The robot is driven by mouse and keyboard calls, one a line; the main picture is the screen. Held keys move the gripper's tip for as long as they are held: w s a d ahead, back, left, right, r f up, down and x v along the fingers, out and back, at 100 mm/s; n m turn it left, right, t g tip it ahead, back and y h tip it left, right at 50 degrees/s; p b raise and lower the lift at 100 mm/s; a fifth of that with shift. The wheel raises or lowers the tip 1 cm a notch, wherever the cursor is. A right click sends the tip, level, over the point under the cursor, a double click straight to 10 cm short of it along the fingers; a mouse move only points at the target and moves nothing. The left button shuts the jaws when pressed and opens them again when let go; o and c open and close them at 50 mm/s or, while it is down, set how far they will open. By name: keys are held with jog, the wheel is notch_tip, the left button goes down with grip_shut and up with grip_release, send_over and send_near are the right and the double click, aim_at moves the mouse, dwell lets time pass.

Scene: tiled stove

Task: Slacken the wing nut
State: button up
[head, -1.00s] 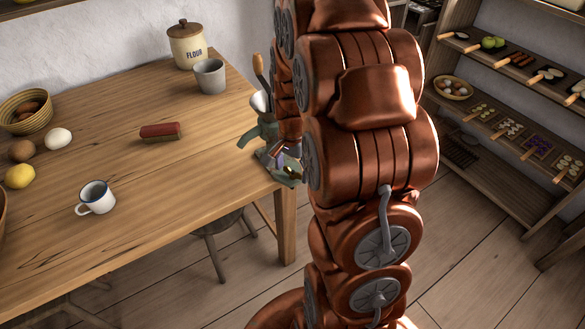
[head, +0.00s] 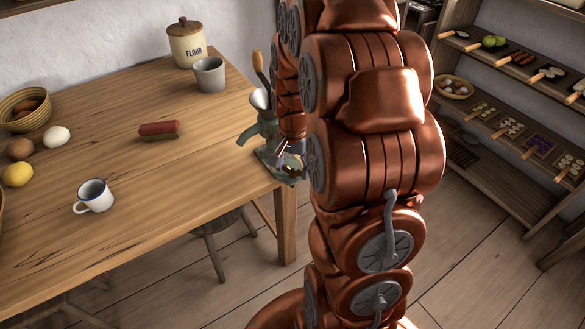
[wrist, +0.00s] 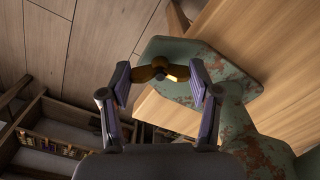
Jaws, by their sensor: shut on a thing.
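The brass wing nut (wrist: 160,70) shows in the wrist view against the worn green clamp (wrist: 178,52) of a grinder. My gripper (wrist: 161,75) has its two purple-grey fingers shut on the wing nut's wings, one finger on either side. The green grinder (wrist: 245,140) shows chipped, rusty paint at the right of the wrist view. In the head view the grinder (head: 267,126) stands at the table's right corner. There my gripper (head: 290,150) is low beside it and partly hidden by my copper arm, so the nut is hard to make out.
The wooden table (head: 150,215) holds an enamel mug (head: 95,196), a red-brown cylinder (head: 159,130), a grey cup (head: 209,74) and a flour jar (head: 186,44). A stool (head: 217,240) stands under its edge. Shelves (head: 500,90) with food line the right wall.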

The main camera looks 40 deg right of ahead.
jog(key=n+b, duration=0.1)
jog(key=n, duration=0.2)
jog(key=shift+n, duration=0.3)
jog(key=n+b, duration=0.1)
jog(key=n, duration=0.2)
jog(key=shift+n, duration=0.3)
jog(key=n+b, duration=0.1)
jog(key=n, duration=0.9)
jog(key=shift+d, duration=0.1)
jog(key=n, duration=0.3)
jog(key=shift+n, duration=0.3)
jog(key=n+p, duration=0.1)
jog(key=n, duration=0.2)
jog(key=shift+r+n, duration=0.1)
jog(key=shift+n, duration=0.2)
jog(key=shift+n+p, duration=0.7)
jog(key=shift+n, duration=0.8)
